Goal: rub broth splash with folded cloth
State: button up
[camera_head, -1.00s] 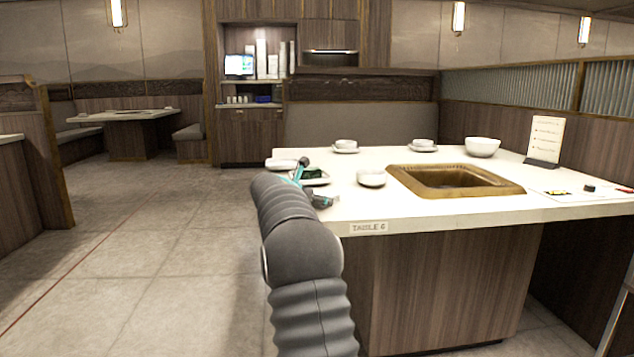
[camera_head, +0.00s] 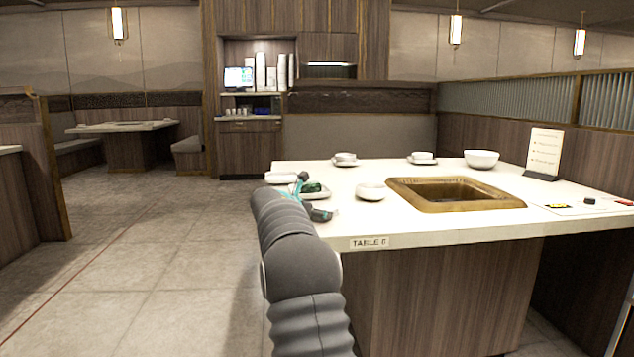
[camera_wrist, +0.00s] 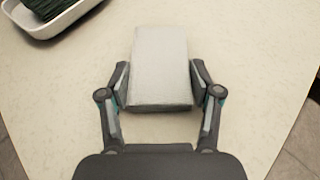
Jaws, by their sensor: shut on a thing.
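My gripper (camera_wrist: 160,86) is shut on a white folded cloth (camera_wrist: 160,62), a thick pale block between its two fingers in the wrist view. The cloth is over the pale tabletop (camera_wrist: 252,70); I cannot tell whether it touches the top. In the head view my gripper is at the left end of the table (camera_head: 345,215), largely hidden by my arm, and I cannot make out the cloth there. No broth splash shows clearly in either view.
A white dish with dark green contents (camera_wrist: 42,24) lies just up-left of the cloth. A white bowl (camera_head: 371,191) and a brown sunken well (camera_head: 420,203) are to the right. A larger bowl (camera_head: 481,159) and a standing card (camera_head: 544,153) are further back.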

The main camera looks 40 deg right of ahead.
notch_tip(320, 180, up, 2)
jog(key=shift+a+r+p, duration=0.1)
jog(key=shift+r+p, duration=0.15)
jog(key=shift+p, duration=0.1)
notch_tip(320, 180, up, 4)
jog(key=p, duration=0.3)
jog(key=shift+f+p, duration=0.25)
jog(key=shift+p, duration=0.15)
jog(key=shift+s+r, duration=0.1)
jog(key=shift+r, duration=0.95)
